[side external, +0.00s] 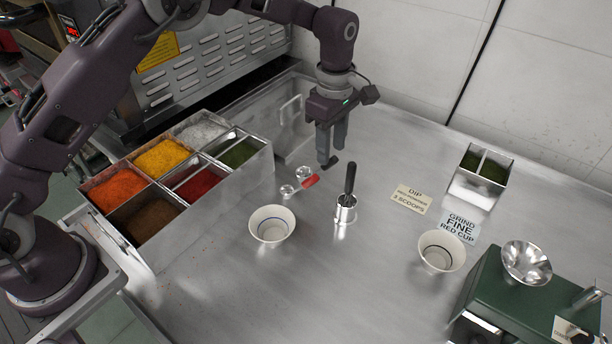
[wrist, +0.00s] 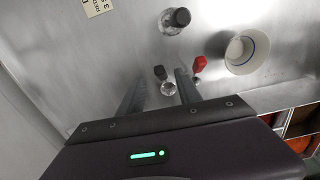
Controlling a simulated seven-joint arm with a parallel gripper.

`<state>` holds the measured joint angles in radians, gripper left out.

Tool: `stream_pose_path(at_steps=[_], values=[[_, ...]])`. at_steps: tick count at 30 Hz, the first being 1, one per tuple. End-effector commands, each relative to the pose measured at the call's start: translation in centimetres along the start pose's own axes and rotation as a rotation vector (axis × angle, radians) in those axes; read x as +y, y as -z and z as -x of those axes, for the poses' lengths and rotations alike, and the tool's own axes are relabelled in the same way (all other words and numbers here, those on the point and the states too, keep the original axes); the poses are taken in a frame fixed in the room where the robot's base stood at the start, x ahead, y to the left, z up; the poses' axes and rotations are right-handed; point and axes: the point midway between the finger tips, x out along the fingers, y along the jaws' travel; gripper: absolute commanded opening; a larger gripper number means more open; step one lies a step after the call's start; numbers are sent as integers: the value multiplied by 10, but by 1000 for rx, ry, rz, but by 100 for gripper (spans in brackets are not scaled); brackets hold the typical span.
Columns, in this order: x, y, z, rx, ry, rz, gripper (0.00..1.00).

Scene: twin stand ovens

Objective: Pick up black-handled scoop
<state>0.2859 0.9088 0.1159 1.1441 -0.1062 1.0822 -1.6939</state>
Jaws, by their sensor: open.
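A metal cup (side external: 345,214) with an upright black-handled tool (side external: 350,178) stands close in front. White bowls (side external: 271,224) (side external: 442,251) stand nearby. A spice rack (side external: 160,185) is left, a two-part herb tin (side external: 478,183) and green grinder (side external: 510,300) right. Label cards (side external: 410,198) lie between.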

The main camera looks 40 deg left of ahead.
Motion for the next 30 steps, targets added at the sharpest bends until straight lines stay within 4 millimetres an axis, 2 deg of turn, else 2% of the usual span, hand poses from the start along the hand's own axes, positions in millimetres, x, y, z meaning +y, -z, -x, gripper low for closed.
stream_pose_path(at_steps=[1, 5, 15, 23, 29, 30], values=[[2, -3, -10, 3, 7, 22, 41], [3, -4, -27, 5, 14, 45, 41], [-3, 7, -82, 5, 13, 44, 41], [-3, 7, -86, 5, 11, 43, 41], [-3, 7, -86, 5, 11, 43, 2], [-3, 7, -86, 5, 11, 43, 0]])
